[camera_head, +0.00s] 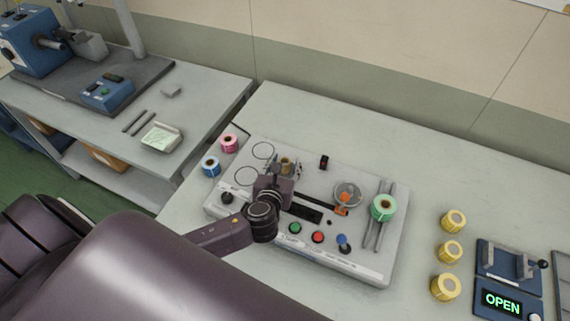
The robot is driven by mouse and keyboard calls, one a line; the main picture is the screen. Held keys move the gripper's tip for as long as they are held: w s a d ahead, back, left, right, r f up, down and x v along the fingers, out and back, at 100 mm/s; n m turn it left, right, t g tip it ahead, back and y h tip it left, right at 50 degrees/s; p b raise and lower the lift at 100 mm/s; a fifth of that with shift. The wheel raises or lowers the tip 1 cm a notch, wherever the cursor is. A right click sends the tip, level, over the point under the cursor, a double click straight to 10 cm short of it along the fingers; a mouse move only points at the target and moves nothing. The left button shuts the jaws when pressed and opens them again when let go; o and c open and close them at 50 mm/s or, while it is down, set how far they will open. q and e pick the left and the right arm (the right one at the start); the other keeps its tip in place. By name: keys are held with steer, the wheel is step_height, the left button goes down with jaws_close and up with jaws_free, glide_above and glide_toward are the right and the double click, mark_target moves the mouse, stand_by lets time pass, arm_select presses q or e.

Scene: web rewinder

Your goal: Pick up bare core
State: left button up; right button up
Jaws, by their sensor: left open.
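A small tan-brown cylinder, which looks like the bare core (285,162), stands on the rewinder's (370,267) light grey top panel, near two drawn circles. My left gripper (286,167) is over the panel with its fingers open beside the core. The fingers partly hide the core, and I cannot tell whether they touch it. My right gripper is not in view.
A green roll (383,208) rests on two rails at the panel's right. A pink roll (229,143) and a blue roll (211,166) stand at its left. Several yellow rolls (450,251) stand near a blue device (509,300) reading OPEN. The back of the table is clear.

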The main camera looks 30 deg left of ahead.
arm_select(q)
steer(key=c, duration=0.8)
